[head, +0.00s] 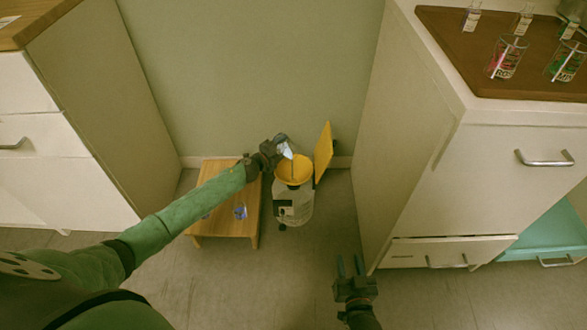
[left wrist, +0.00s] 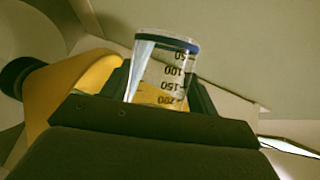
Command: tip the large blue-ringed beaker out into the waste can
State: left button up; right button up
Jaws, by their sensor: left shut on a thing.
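The large blue-ringed beaker (head: 286,150) is clear glass and is held tipped over the waste can's mouth in the head view. In the left wrist view the beaker (left wrist: 165,70) shows its blue ring at the top, with the 50 mark nearest it. Whether liquid is inside or flowing is unclear. My left gripper (head: 277,151) is shut on the beaker. The waste can (head: 293,208) is whitish with a yellow funnel-like top (head: 294,170); its yellow lid (head: 323,152) stands open at the right. My right gripper (head: 350,268) is open and empty, low and right of the can.
A low wooden stool (head: 220,178) stands left of the can, with a small bluish item (head: 240,212) on it. White cabinets flank both sides. The right counter carries a brown tray (head: 450,45) with several glass vessels. A drawer (head: 450,252) is at the lower right.

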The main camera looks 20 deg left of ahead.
pick_arm(q)
jog(key=shift+s+d+r+m+b, duration=0.15)
jog(key=shift+m+b, duration=0.25)
jog(key=shift+b, duration=0.35)
jog(key=shift+r+t, duration=0.1)
jog(key=shift+t, duration=0.2)
jog(key=shift+s+d+r+m+t+b, duration=0.25)
jog(key=shift+m+b, duration=0.4)
jog(key=shift+b, duration=0.55)
jog(key=shift+s+d+r+m+t+b, duration=0.1)
jog(key=shift+r+m+t+b, duration=0.2)
jog(key=shift+m+b, duration=0.6)
dwell(0.9)
jog(key=shift+n, duration=0.25)
jog(key=shift+r, duration=0.1)
jog(key=shift+w+a+n+g+p, duration=0.1)
jog(key=shift+n+g+p, duration=0.25)
jog(key=shift+p, duration=0.5)
jog(key=p, duration=0.1)
jog(key=f+n+p, duration=0.1)
jog(key=p, duration=0.1)
jog(key=shift+w+a+n+p, duration=0.2)
jog(key=shift+a+n+p, duration=0.05)
jog(key=shift+p, duration=0.05)
jog(key=shift+f+g, duration=0.2)
jog(key=shift+g, duration=0.1)
